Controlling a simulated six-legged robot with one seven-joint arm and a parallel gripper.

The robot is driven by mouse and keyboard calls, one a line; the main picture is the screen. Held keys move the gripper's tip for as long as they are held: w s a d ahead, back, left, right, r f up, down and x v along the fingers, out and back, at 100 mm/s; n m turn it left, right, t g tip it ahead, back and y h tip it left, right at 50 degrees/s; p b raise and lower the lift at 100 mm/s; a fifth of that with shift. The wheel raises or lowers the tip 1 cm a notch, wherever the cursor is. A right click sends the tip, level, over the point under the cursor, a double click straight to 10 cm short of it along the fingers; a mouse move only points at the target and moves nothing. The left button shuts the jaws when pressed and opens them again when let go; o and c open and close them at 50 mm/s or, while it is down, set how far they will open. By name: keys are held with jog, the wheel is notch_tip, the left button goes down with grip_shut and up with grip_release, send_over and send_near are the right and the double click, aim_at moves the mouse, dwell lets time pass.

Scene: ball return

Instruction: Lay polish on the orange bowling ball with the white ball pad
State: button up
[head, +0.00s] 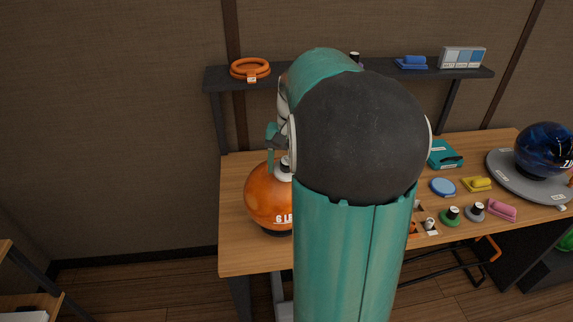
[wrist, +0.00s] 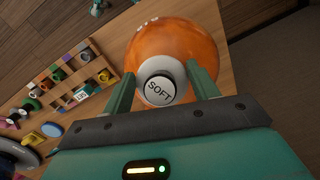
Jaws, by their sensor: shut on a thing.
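The orange bowling ball (head: 265,200) rests at the left part of the wooden table in the head view, partly hidden by my arm. It also shows in the wrist view (wrist: 180,42), beyond my fingers. My gripper (wrist: 160,88) is shut on the white ball pad (wrist: 148,68), whose dark-rimmed knob reads "SOFT". The pad sits between the fingertips and appears against the ball's upper surface in both views. I cannot tell whether it is pressing. In the head view the white pad (head: 282,176) shows beside my arm, at the ball's top.
A blue ball (head: 544,150) sits on a round grey stand (head: 500,172) at the right. A pink pad (head: 502,208), a yellow pad (head: 477,184) and a blue disc (head: 442,187) lie nearby. A wall shelf (head: 390,75) runs behind. A compartment rack (wrist: 92,80) stands near the ball.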

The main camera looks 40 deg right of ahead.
aim_at(276, 170)
jog(key=shift+w+d+f, duration=0.1)
jog(key=shift+w+f, duration=0.05)
jog(key=shift+f, duration=0.35)
jog(key=shift+w+d+f, duration=0.1)
jog(key=shift+w+f, duration=0.05)
jog(key=shift+f, duration=0.3)
jog(key=shift+a, duration=0.1)
jog(key=shift+w+a+r, duration=0.1)
jog(key=shift+w+a, duration=0.6)
jog(key=shift+a, duration=0.35)
jog(key=shift+s+d, duration=0.35)
jog(key=shift+d, duration=0.2)
jog(key=shift+s+d, duration=0.35)
jog(key=shift+d, duration=0.2)
jog(key=shift+w+a, duration=0.35)
jog(key=shift+a, duration=0.2)
jog(key=shift+w+a, duration=0.35)
jog(key=shift+a, duration=0.2)
jog(key=shift+s+d+f, duration=0.1)
jog(key=shift+s+d, duration=0.3)
jog(key=shift+d, duration=0.15)
jog(key=shift+s+d+f, duration=0.1)
jog(key=shift+s+d, duration=0.25)
jog(key=shift+d, duration=0.2)
jog(key=shift+w+a, duration=0.8)
jog(key=shift+a, duration=0.3)
jog(key=shift+r, duration=0.2)
